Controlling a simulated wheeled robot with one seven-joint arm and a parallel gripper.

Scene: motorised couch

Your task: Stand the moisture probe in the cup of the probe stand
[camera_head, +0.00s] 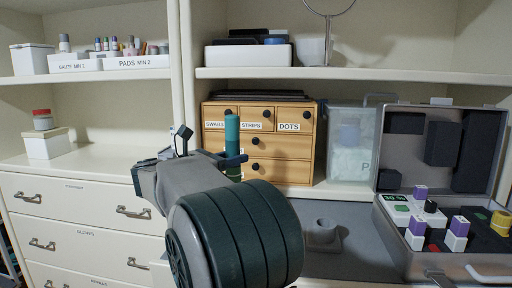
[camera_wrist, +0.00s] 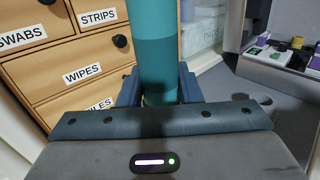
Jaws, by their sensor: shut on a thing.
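The moisture probe is a teal cylinder (camera_head: 232,128), upright in the head view. It also fills the top middle of the wrist view (camera_wrist: 156,45), with a darker band lower down. My gripper (camera_head: 234,160) is shut on it; both fingers (camera_wrist: 160,90) press its sides. What lies below the fingers is mostly hidden by my gripper and arm. A low grey piece with a round raised cup (camera_head: 322,228), which looks like the probe stand, sits on the grey mat to the right of my arm. The probe is apart from it, to the left and higher in the picture.
A wooden drawer box (camera_head: 286,145) stands close behind the probe. A translucent bin (camera_head: 350,150) is right of it. An open grey case (camera_head: 410,262) with purple-topped bottles (camera_head: 459,226) occupies the right. White drawers (camera_head: 75,225) are left. The grey mat (camera_head: 355,262) has free room around the cup.

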